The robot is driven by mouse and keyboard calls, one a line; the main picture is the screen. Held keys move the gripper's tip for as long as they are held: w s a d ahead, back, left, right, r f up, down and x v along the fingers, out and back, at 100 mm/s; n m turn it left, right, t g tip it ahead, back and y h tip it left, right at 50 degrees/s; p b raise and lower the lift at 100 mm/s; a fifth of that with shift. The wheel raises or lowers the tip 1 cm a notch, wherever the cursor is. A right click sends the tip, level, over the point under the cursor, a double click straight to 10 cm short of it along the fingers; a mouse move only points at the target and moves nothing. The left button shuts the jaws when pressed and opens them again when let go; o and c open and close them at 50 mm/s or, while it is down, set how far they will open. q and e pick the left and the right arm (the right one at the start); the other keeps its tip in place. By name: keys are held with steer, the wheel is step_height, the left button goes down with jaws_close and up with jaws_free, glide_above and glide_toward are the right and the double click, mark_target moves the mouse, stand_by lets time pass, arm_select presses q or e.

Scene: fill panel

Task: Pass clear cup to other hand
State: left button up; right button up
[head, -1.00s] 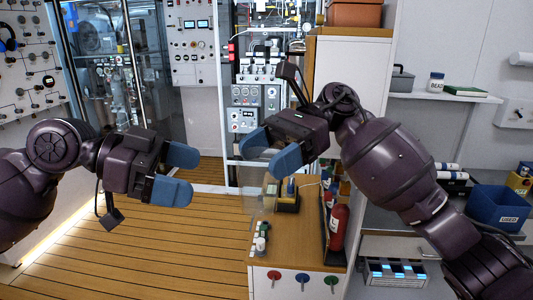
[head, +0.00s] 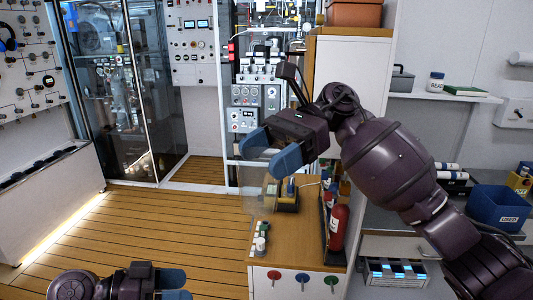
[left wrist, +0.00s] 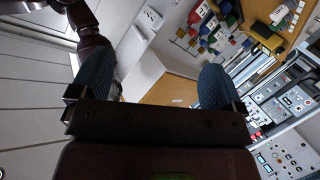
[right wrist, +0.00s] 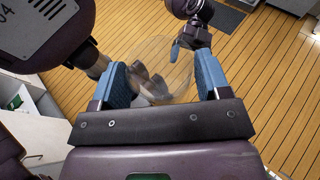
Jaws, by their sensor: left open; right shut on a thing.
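The clear cup (right wrist: 160,62) is see-through and faint. It sits between the blue fingers of my right gripper (right wrist: 160,84) in the right wrist view, which is shut on it. In the head view the cup (head: 257,180) is a pale outline just below the right gripper (head: 269,152), above the floor beside the wooden counter. My left gripper (head: 174,284) is low at the bottom edge of the head view, partly cut off. In the left wrist view the left gripper (left wrist: 156,88) is open and empty, its fingers wide apart.
The wooden counter (head: 290,240) stands below and right of the right gripper, with a red extinguisher (head: 338,228) and small bottles (head: 261,240) on it. A blue bin (head: 497,207) is at the far right. The plank floor (head: 160,235) on the left is clear.

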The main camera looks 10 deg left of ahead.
arm_select(q)
steer(key=s+a+f+n+t+y, duration=0.1)
steer(key=s+a+f+n+y, duration=0.1)
steer(key=f, duration=0.6)
steer(key=s+a+f+n+t+y, duration=0.2)
steer(key=s+f+y, duration=0.2)
steer(key=f+y, duration=0.3)
steer(key=s+a+f+n+t+y, duration=0.2)
steer(key=f+y, duration=0.2)
steer(key=f, duration=0.6)
steer(key=shift+s+a+y, duration=0.3)
steer(key=shift+s+a, duration=0.05)
steer(key=shift+s, duration=0.05)
steer(key=shift+f, duration=0.1)
